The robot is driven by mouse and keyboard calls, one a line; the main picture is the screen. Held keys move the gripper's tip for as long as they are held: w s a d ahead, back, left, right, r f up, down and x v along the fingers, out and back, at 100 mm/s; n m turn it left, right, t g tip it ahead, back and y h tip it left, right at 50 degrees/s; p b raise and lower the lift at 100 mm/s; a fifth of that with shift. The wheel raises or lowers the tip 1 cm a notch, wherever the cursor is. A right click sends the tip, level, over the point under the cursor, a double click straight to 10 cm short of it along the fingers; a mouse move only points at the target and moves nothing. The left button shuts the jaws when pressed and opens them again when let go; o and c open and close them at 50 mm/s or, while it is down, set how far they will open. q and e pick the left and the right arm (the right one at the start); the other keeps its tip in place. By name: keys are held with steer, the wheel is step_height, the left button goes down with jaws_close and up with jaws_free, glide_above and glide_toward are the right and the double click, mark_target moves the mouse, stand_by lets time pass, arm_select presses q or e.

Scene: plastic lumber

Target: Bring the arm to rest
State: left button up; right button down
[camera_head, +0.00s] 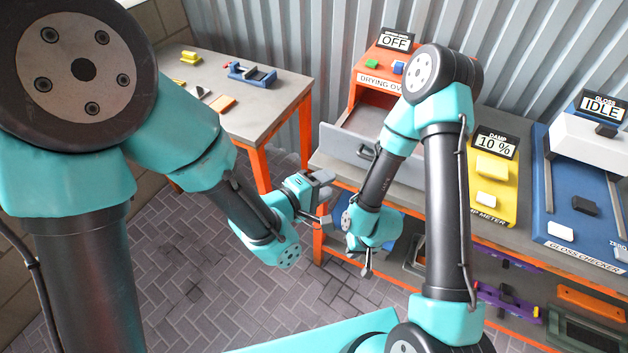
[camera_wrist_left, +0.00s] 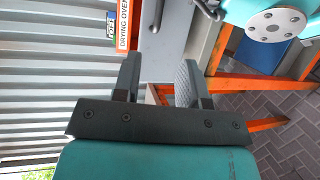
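My left arm comes in from the left in the head view, and its gripper (camera_head: 324,197) hangs in the air over the gap between the two benches. In the left wrist view its two fingers (camera_wrist_left: 160,80) stand apart with nothing between them. My right gripper (camera_head: 364,264) points down beside the front of the right bench, close to the left one. Its fingers are small and partly hidden by the wrist, so its opening is unclear. I see nothing held in it.
The drying oven (camera_head: 374,82) reads OFF, and its grey drawer (camera_head: 345,146) stands out near both grippers. A damp meter (camera_head: 490,190) and gloss checker (camera_head: 580,225) stand to the right. A grey table (camera_head: 255,112) with small parts is at left. The paved floor (camera_head: 190,270) is clear.

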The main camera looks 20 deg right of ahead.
stand_by(0.6)
arm_select(q)
steer(key=w+a+f+m+y, duration=0.1)
steer(key=w+a+f+y, duration=0.25)
steer(key=a+f, duration=0.5)
steer(key=w+a+f+y, duration=0.2)
steer(key=a+f+y, duration=0.2)
steer(key=a+f, duration=0.5)
steer(key=s+a+f+m+g+y, duration=0.1)
steer(key=s+a+f+g, duration=0.1)
steer(key=a, duration=0.4)
steer(key=s+a+f+m+g+y, duration=0.1)
steer(key=s+a+f+g, duration=0.1)
steer(key=s+a+f, duration=0.3)
steer(key=s+a+f+m+g+y, duration=0.1)
steer(key=s+a+f, duration=0.2)
steer(key=a+f, duration=0.3)
steer(key=shift+s+a+g, duration=0.15)
steer(key=shift+a+g, duration=0.25)
steer(key=shift+a, duration=0.55)
